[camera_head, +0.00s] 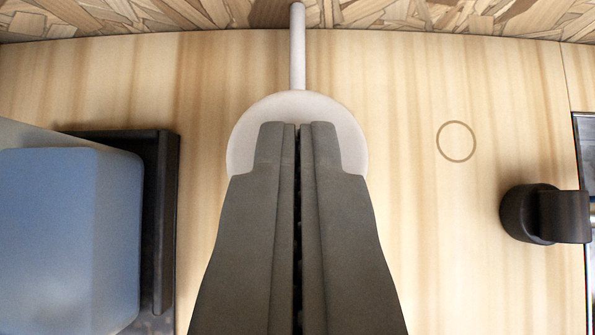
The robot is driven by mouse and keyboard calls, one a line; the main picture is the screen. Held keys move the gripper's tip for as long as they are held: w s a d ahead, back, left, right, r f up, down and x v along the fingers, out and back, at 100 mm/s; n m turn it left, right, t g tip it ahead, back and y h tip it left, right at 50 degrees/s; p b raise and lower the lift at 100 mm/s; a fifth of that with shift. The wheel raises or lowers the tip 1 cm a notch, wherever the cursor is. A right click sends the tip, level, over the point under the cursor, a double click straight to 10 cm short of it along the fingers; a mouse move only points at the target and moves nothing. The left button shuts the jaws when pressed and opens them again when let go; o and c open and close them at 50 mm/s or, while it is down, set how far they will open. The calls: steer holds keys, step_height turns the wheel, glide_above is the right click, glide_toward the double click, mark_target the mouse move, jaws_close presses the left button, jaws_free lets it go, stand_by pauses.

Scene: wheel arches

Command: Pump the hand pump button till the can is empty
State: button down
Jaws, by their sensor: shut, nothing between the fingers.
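The white round pump button (240,140) with its thin straight spout (297,50) lies in the middle of the view. The spout points toward the top edge. My gripper (298,128) is shut and empty, its two dark fingers side by side. The fingertips overlap the button in the picture and hide its middle and lower part. I cannot tell whether they touch it. A translucent blue can (70,235) stands at the left, partly cut off by the frame. How much it holds cannot be told.
A black frame (165,200) borders the can. At right, a black knob-like fitting (545,215) stands up near a dark-edged panel. A thin ring (457,142) marks the pale wooden surface (430,80). Chipboard (400,15) runs along the top. Wood around the button is clear.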

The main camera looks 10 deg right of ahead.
steer(key=shift+f, duration=1.75)
steer(key=shift+r, duration=0.35)
steer(key=r, duration=0.4)
steer(key=shift+s+r, duration=0.15)
steer(key=shift+s, duration=0.1)
steer(key=v, duration=0.9)
steer(key=shift+s+r, duration=0.1)
